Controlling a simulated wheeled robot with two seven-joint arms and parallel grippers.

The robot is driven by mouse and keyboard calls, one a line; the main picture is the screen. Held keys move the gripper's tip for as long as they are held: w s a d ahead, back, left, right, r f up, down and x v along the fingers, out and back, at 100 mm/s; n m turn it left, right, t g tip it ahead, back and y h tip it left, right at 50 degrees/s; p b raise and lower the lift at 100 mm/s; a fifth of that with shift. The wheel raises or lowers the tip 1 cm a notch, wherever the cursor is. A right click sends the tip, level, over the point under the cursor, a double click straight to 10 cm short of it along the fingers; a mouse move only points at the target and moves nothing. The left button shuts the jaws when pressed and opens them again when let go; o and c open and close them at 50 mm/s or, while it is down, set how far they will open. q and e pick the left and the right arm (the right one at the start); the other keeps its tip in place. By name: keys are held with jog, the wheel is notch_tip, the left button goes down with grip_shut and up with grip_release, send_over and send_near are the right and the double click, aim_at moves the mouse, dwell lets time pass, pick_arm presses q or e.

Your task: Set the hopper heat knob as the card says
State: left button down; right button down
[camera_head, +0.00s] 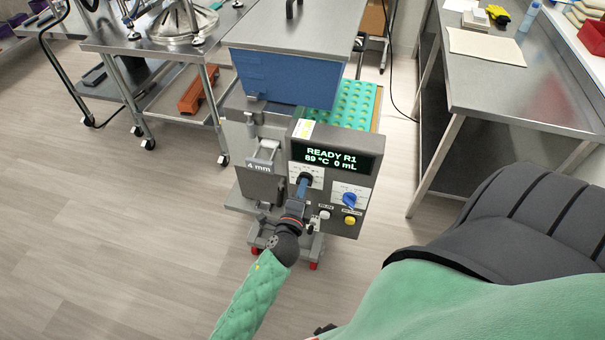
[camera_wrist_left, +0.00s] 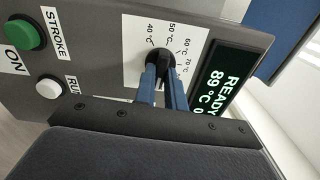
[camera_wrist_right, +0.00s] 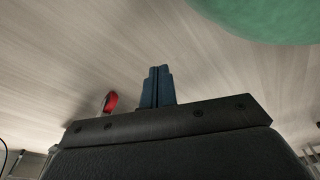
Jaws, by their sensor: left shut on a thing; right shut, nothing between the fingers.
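The heat knob (camera_wrist_left: 157,57) is black and sits on a white dial plate (camera_wrist_left: 134,40) marked 40, 50, 60 and 70 °C in the left wrist view. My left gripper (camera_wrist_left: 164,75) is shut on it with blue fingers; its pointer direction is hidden. In the head view my left gripper (camera_head: 304,185) reaches the depositor's front panel. The display (camera_head: 331,157) reads READY R1, 89 °C, 0 mL. My right gripper (camera_wrist_right: 157,75) is shut and empty above the floor in the right wrist view. I cannot identify the card's writing.
A blue knob (camera_head: 349,200) on a second dial sits right of the heat knob. A white button (camera_head: 324,214) and a yellow button (camera_head: 350,220) are below. The blue hopper (camera_head: 285,75) is above. A steel table (camera_head: 520,90) stands at right; floor at left is open.

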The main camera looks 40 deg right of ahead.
pick_arm(q)
jog(key=m+p, duration=0.1)
jog(key=m, duration=0.4)
jog(key=shift+f, duration=0.15)
pick_arm(e)
jog(key=s, duration=0.1)
jog(key=s+f, duration=0.1)
jog(key=s, duration=0.1)
jog(key=shift+d+f, duration=0.3)
jog(key=shift+d, duration=0.1)
jog(key=shift+w, duration=0.25)
pick_arm(q)
jog(key=c, duration=1.5)
grip_release()
jog(key=shift+o, duration=0.2)
pick_arm(e)
jog(key=shift+w+r, duration=0.2)
jog(key=shift+w, duration=0.1)
